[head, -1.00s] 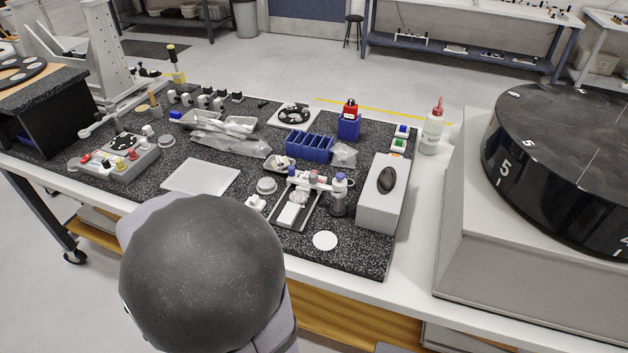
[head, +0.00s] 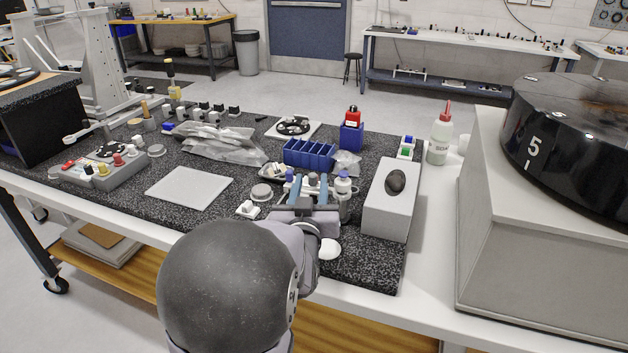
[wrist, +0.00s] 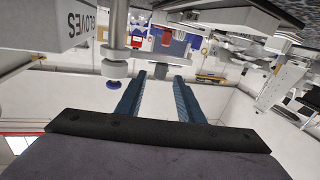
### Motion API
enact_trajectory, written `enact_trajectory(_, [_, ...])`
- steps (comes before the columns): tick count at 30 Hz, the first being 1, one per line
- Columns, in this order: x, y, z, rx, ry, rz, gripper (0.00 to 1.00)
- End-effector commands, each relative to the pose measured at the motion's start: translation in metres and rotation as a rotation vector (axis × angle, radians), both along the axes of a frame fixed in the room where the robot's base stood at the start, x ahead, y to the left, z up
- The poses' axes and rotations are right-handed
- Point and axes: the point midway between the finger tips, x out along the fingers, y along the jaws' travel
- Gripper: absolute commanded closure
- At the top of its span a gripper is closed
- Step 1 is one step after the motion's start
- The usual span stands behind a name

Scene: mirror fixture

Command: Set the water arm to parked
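I cannot tell for sure which part is the water arm. A pale lever with a rounded end (head: 84,133) stands behind the grey control box (head: 100,172) at the left of the bench. My gripper (head: 309,182) is in front of the small fixture at the bench's front middle, far right of that lever, and hides much of the fixture. In the wrist view, its two blue fingers (wrist: 157,92) are apart, with no held object visible between them.
A grey glove box (head: 388,212) with a dark oval top stands close at right. Blue bins (head: 309,153) are behind the gripper. A white flat plate (head: 189,187) lies left. A large black numbered drum (head: 575,145) stands far right. Bagged parts (head: 222,143) lie further back.

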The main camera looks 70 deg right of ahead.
Motion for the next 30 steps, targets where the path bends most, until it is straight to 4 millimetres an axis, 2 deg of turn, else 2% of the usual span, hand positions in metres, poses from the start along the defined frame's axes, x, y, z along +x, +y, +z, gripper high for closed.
enact_trajectory(3, [0.0, -0.001, -0.008, 0.009, -0.052, -0.009, 0.66])
enact_trajectory(13, [0.002, -0.009, -0.007, 0.011, -0.067, -0.011, 0.66])
enact_trajectory(30, [0.018, -0.066, -0.007, 0.011, -0.064, -0.01, 0.66])
